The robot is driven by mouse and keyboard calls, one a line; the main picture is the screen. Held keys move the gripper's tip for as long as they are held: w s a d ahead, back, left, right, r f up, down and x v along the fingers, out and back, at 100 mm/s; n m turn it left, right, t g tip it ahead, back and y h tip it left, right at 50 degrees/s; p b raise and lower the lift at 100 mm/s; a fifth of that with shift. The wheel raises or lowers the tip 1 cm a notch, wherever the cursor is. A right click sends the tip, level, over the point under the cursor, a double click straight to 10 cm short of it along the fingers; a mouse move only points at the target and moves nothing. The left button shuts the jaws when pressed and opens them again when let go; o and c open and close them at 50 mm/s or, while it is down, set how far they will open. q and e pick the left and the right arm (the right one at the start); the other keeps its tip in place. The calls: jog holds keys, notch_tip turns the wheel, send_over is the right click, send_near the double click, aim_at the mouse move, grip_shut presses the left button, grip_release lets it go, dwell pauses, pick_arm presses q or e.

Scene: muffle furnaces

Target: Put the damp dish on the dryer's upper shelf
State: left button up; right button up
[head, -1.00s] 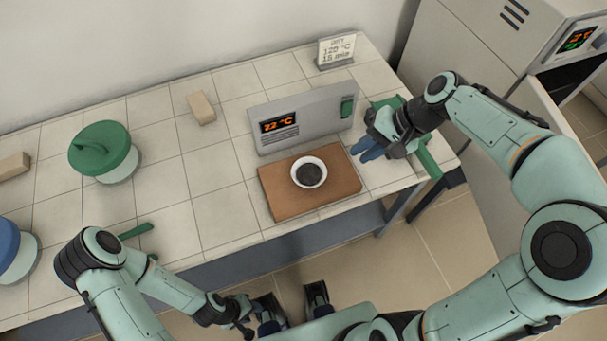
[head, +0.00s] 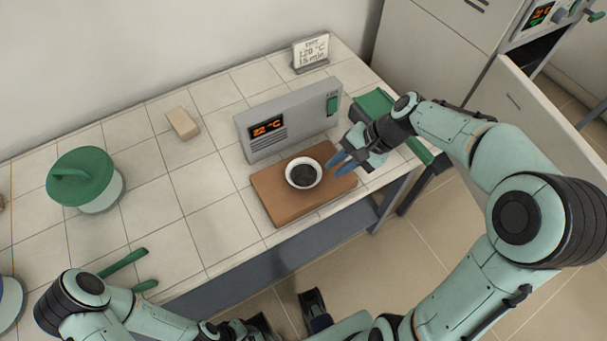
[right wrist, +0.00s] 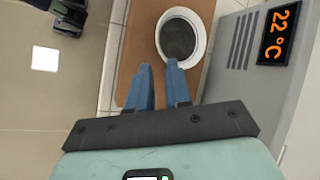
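The dish, a small white bowl with dark contents (head: 303,173), stands upright on a brown board (head: 275,209) on the tiled bench. It also shows in the right wrist view (right wrist: 181,37), just beyond my fingertips. My right gripper (head: 344,161) is open, its blue fingers apart and empty, over the board's right side and pointing at the dish. The fingers also show in the right wrist view (right wrist: 160,75). A pale cabinet (head: 440,45) with a lit display and an open door (head: 535,110) stands at the right; its shelves are not visible. My left gripper is unclear at the bottom edge.
A grey panel reading 22 °C (head: 290,120) stands right behind the board. A sign (head: 311,53) reads 120 °C, 15 min. A green-lidded container (head: 85,180), a beige block (head: 182,123) and green-handled tools (head: 125,262) lie left. Bare tiles lie between.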

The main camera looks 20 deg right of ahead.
aim_at(311, 183)
jog(key=x, duration=0.5)
jog(key=shift+a+r+b, duration=0.1)
jog(key=shift+a+b, duration=0.2)
jog(key=shift+a, duration=0.2)
grip_shut()
notch_tip(311, 183, up, 20)
jog(key=p, duration=0.3)
jog(key=shift+p, duration=0.4)
jog(key=shift+s, duration=0.1)
